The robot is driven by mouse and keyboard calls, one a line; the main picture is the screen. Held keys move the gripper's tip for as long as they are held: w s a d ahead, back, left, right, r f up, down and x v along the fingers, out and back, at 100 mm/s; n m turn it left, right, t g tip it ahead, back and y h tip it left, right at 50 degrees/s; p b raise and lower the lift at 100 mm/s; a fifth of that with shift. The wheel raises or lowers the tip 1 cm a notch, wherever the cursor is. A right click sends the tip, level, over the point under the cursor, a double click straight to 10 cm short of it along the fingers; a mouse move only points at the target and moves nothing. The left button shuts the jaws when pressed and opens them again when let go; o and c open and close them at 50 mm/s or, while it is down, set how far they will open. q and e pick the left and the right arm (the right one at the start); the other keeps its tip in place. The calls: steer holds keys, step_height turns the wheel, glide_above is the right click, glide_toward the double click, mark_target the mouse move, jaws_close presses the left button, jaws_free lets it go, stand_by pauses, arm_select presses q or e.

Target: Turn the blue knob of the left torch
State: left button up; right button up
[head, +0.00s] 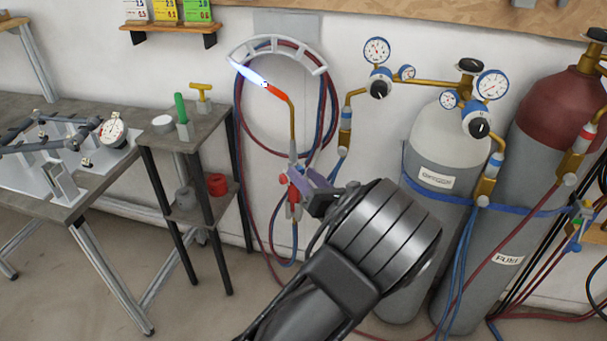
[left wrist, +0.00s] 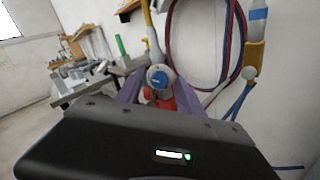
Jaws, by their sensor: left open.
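The left torch (head: 292,130) hangs upright at the wall in front of a hose holder, with a brass neck, an orange-red tip and a pale blue-white flame (head: 247,73). Its blue knob (left wrist: 160,76) faces the left wrist camera, with red parts just below it. My left gripper (head: 307,182) is at the torch's lower body; its purple fingers are open. In the left wrist view the fingers (left wrist: 158,95) stand on either side of the blue knob; whether they touch it cannot be told. In the head view the gripper hides the blue knob. My right gripper is not in view.
Two gas cylinders with gauges stand at right, a grey one (head: 437,245) and a red-topped one (head: 560,110). Red and blue hoses (head: 240,130) loop around the torch. A small stand (head: 180,135) and a workbench (head: 95,180) with a jig stand at left.

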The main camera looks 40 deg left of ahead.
arm_select(q)
steer(key=v, duration=0.6)
steer(key=shift+d, duration=0.35)
steer(key=shift+s, duration=0.15)
stand_by(1.0)
steer(key=s+a+f+n+g+h, duration=0.1)
steer(key=s+f+n+g+h, duration=0.1)
steer(key=s+f, duration=0.35)
steer(key=s+a+f+n+g+h, duration=0.1)
steer(key=s+f+g, duration=0.15)
steer(key=f, duration=0.55)
steer(key=s+d+f+n+g+h, duration=0.3)
steer(key=s+f, duration=0.3)
steer(key=f, duration=0.2)
steer(key=s+d+f+n+g+h, duration=0.2)
steer(key=s+d+f+n+h, duration=0.15)
steer(key=s+f, duration=0.3)
steer(key=s+d+f+n+g+h, duration=0.2)
steer(key=s+d+f+n+h, duration=0.35)
steer(key=d, duration=0.35)
steer(key=w+d+f+n+t+h, duration=0.1)
steer(key=d+n+t+h, duration=0.4)
steer(key=d+n, duration=0.7)
steer(key=n, duration=0.2)
steer(key=shift+w+d+f+n+h, duration=0.2)
steer(key=shift+d+f+n+h, duration=0.1)
steer(key=shift+f+h, duration=0.1)
